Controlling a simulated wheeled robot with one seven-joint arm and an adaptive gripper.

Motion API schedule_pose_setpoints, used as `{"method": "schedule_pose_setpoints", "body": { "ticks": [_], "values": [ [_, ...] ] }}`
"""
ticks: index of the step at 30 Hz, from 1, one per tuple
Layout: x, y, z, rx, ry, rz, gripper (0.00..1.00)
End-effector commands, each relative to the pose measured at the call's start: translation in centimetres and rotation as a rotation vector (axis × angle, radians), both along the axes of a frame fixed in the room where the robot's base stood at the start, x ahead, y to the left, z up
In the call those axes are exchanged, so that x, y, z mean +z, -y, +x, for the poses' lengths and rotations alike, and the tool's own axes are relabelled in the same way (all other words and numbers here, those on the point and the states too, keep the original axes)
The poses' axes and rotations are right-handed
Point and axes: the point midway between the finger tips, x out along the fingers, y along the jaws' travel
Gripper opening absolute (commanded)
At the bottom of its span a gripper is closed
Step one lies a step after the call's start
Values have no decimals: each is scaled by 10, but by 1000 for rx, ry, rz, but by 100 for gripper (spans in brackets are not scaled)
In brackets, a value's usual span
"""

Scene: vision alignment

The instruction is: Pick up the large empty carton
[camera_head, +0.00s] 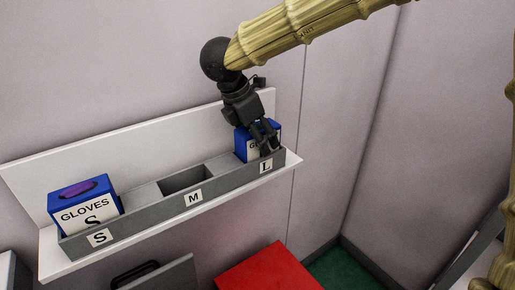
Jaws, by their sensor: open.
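A blue and white glove carton (242,147) stands in the compartment marked L, at the right end of the grey holder (147,218). Its front is partly hidden by my gripper. My gripper (268,146) is open and points down at the right side of this carton; I cannot tell whether the fingers touch it. I cannot see whether this carton is empty. A second blue and white carton (84,210), printed GLOVES S, stands in the compartment marked S at the left. Something purple shows in its top opening. The middle compartment marked M (186,181) is empty.
The holder sits on a white wall shelf (60,264) with a raised back panel. Below are a red-topped object (268,270) and a grey panel with a black handle (135,272). A wall corner is to the right, with open space before it.

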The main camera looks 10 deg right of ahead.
Motion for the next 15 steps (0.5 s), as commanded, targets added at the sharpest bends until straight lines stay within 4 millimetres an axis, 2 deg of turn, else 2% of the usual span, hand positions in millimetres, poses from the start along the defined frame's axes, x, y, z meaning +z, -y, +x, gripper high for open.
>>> {"method": "schedule_pose_setpoints", "body": {
  "ticks": [15],
  "values": [
    [-3, 0, 0, 0, 0, 0, 71]
  ]
}}
